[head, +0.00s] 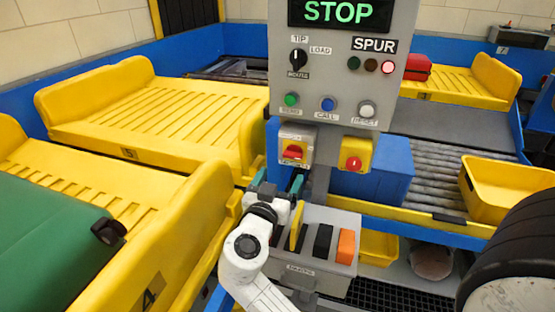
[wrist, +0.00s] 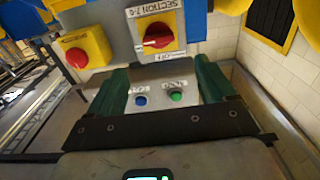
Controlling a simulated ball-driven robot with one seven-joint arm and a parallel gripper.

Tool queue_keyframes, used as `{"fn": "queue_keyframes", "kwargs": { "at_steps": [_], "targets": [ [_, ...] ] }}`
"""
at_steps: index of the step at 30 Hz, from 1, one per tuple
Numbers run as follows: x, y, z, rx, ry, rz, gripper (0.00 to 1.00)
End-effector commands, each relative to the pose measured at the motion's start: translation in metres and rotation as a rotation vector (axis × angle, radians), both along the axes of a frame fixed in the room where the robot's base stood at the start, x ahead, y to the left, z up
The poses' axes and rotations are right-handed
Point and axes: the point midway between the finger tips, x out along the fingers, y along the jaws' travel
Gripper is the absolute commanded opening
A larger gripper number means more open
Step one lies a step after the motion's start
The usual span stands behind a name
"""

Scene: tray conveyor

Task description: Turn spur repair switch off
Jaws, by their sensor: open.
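A red rotary switch (head: 292,151) on a yellow plate is on a box below the left part of the grey control panel (head: 335,90). It shows large at the top of the wrist view (wrist: 158,37), with its handle lying roughly crosswise. Its label is upside down there and hard to read, so I cannot confirm it as the spur repair switch or tell its setting. My gripper (head: 278,181) is just below the switch, apart from it, open and empty. In the wrist view its green fingers (wrist: 160,68) point towards the switch.
A red push button (head: 354,163) on a yellow box is right of the switch, close by. The panel's screen (head: 341,12) reads STOP, and a red lamp (head: 388,67) glows under SPUR. A lever box (head: 318,245) stands below my gripper. Yellow trays (head: 150,115) crowd the left.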

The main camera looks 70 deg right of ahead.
Motion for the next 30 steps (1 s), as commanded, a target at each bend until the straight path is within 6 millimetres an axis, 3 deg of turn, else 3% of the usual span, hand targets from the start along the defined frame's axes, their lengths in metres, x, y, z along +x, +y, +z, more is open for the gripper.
{"fn": "queue_keyframes", "kwargs": {
  "at_steps": [15, 21, 30],
  "targets": [
    [0.006, -0.085, 0.002, 0.003, 0.001, -0.003, 0.83],
    [0.007, -0.098, 0.0, 0.004, 0.002, -0.001, 0.83],
    [0.007, -0.1, 0.0, 0.004, 0.002, 0.0, 0.83]
  ]
}}
